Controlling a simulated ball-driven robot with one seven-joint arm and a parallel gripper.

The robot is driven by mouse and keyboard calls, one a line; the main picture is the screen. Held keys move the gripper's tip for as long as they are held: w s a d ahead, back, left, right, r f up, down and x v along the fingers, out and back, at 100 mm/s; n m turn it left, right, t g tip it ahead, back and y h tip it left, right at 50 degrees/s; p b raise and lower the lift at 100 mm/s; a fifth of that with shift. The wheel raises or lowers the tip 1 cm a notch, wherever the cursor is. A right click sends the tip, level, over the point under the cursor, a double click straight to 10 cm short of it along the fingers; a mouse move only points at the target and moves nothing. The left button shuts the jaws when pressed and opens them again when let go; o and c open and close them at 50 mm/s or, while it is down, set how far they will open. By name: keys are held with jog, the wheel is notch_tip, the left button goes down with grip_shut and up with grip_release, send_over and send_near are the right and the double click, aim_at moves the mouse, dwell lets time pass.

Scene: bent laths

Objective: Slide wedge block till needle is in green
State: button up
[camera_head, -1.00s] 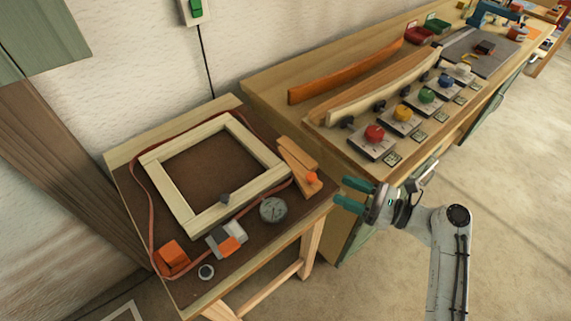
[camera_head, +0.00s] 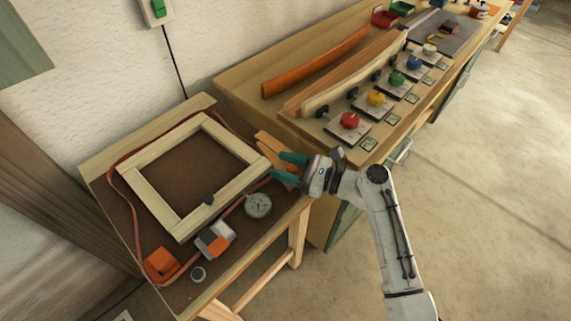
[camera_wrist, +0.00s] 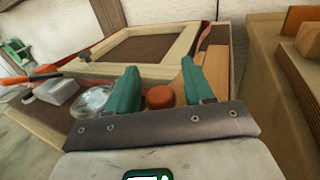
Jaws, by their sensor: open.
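The wooden wedge block (camera_head: 268,147) lies at the right corner of the pale wooden frame (camera_head: 150,190), partly hidden behind my gripper (camera_head: 286,169). In the wrist view, an orange knob (camera_wrist: 160,97) sits between my green fingers (camera_wrist: 160,75), with wedge wood (camera_wrist: 215,68) beyond the right finger. My gripper is open; I cannot tell whether either finger touches the knob. The round dial gauge (camera_head: 258,204) lies in front of the frame and also shows in the wrist view (camera_wrist: 92,101). Its needle and any green zone are too small to read.
A reddish strap (camera_head: 112,184) loops around the frame. A grey and orange buckle (camera_head: 214,239), an orange block (camera_head: 160,264) and a small round item (camera_head: 198,274) lie near the front edge. The bench at right holds bent laths (camera_head: 318,62) and several coloured knobs.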

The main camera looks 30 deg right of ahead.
jog(key=shift+c, duration=0.2)
grip_shut()
dwell(0.3)
